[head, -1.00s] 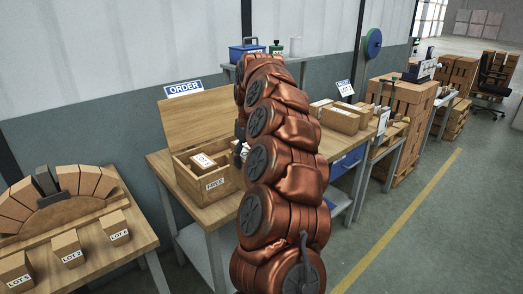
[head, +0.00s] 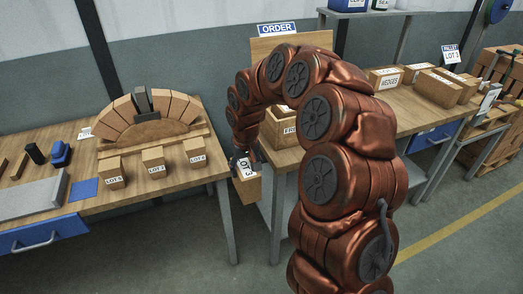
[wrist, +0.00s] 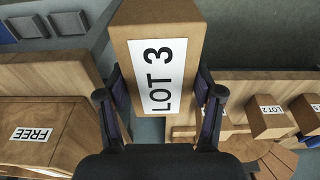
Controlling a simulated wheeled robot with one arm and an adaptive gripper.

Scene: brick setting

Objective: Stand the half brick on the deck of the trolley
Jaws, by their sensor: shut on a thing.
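My gripper (wrist: 160,105) is shut on a tan brick labelled LOT 3 (wrist: 157,20), with one finger on each side of it. In the head view the held brick (head: 247,187) hangs clear of the surfaces, by the gap between the arch table and the crate table. I cannot tell from its shape alone whether it is the half brick. No trolley deck can be made out in these views.
The arch table (head: 190,188) carries a brick arch (head: 117,119) and three small labelled bricks, including one at the middle (head: 153,158). The wooden crate marked FREE (head: 278,133) is partly behind my arm. Cartons (head: 437,88) stand right. Open floor (head: 455,195) lies right.

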